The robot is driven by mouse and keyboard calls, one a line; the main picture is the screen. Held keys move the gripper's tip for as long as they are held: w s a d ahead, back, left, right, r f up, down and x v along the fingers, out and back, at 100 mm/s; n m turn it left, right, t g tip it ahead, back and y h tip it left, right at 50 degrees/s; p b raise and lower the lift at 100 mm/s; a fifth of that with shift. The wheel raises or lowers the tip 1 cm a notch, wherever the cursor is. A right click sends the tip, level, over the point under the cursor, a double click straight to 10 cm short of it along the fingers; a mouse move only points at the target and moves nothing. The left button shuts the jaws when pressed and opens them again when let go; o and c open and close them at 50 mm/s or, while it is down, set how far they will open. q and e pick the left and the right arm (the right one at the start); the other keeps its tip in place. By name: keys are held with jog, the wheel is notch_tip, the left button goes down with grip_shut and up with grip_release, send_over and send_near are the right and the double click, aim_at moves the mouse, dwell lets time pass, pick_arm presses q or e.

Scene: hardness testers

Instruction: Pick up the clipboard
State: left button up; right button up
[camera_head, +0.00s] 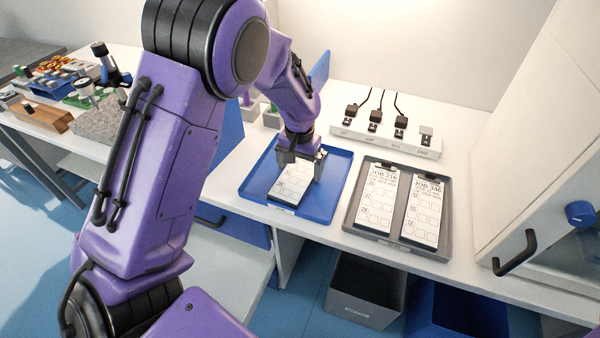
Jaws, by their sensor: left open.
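One clipboard (290,186) with a white form lies in the blue tray (318,211) on the bench. My left gripper (300,165) is over its upper end, with the fingers pointing down. The fingers are open, and the gripper hides the clipboard's top. I cannot tell whether the fingers touch it. Two more clipboards, a left one (380,203) and a right one (424,212) headed "JOB", lie side by side in the grey tray (447,250) to the right. My right gripper does not show.
A white power strip (385,138) with black plugs stands behind the trays. A white cabinet (535,130) with a black handle stands at the right. A grey bin (365,290) is below the bench. Parts and tools crowd the bench at the left.

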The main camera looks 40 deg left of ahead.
pick_arm(q)
jog(key=shift+f, duration=0.2)
jog(key=shift+r, duration=0.1)
jog(key=c, duration=0.9)
jog(key=shift+c, duration=0.2)
